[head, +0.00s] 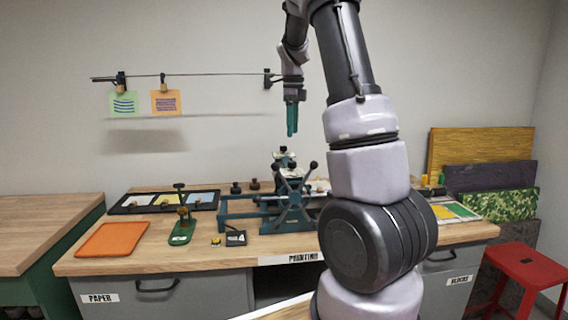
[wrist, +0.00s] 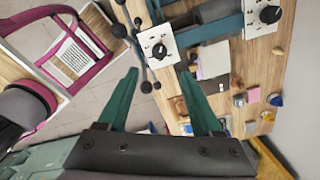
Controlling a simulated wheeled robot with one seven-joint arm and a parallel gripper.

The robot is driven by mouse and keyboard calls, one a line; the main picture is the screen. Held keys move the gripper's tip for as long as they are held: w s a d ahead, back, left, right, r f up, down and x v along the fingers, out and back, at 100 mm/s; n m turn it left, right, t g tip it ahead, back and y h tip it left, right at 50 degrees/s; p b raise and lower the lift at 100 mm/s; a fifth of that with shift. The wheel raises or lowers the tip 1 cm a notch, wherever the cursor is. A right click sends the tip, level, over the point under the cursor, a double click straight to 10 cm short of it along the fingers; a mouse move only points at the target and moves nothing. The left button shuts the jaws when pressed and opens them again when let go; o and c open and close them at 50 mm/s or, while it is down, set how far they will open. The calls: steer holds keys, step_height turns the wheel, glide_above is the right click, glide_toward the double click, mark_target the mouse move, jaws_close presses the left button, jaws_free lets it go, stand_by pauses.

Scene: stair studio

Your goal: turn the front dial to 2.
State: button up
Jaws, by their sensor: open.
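My gripper (head: 292,132) hangs fingers down above the blue-green press (head: 265,208) on the bench. In the wrist view its two green fingers (wrist: 159,74) are apart with nothing between them. The front dial (wrist: 159,51) is a black knob on a white square plate, just beyond the fingertips and apart from them. A second black dial (wrist: 270,14) on a white plate sits at the upper right of the wrist view, on the wall side. The plate marks are too small to read, and I cannot tell the setting. My arm hides part of the press's right side in the head view.
The press's spoked handwheel (head: 294,197) faces the front, and its ball-ended spokes (wrist: 140,50) stand close beside the front dial. An orange mat (head: 113,239), a green stapler-like tool (head: 182,233) and a black tray (head: 128,205) lie left. A red stool (head: 525,268) stands right.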

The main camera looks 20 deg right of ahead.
mark_target(292, 166)
step_height(292, 166, down, 11)
steer(key=shift+r, duration=0.15)
stand_by(0.4)
jaws_close()
